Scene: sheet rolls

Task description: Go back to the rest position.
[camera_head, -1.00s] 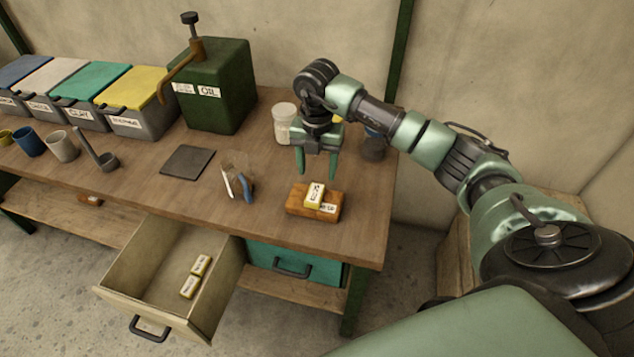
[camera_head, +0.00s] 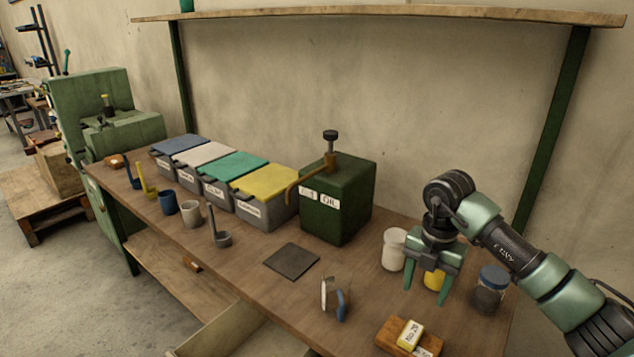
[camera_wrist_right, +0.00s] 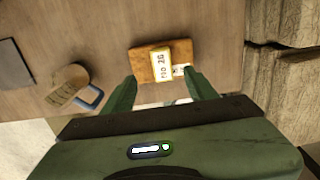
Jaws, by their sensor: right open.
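My right gripper (camera_head: 427,287) is open and empty above the right part of the workbench (camera_head: 255,300). Its two green fingers point down, and they also show in the right wrist view (camera_wrist_right: 160,92). A wooden block (camera_head: 394,340) lies on the bench in front of the gripper, with a small yellow and white labelled block (camera_head: 410,334) on top. In the right wrist view the wooden block (camera_wrist_right: 143,66) shows beyond the fingertips, apart from them. My left gripper is not in view.
Jars (camera_head: 395,249) stand behind and beside my right gripper, one with a blue lid (camera_head: 491,288). A drawer (camera_head: 235,335) is open below. A shelf (camera_head: 380,14) runs above.

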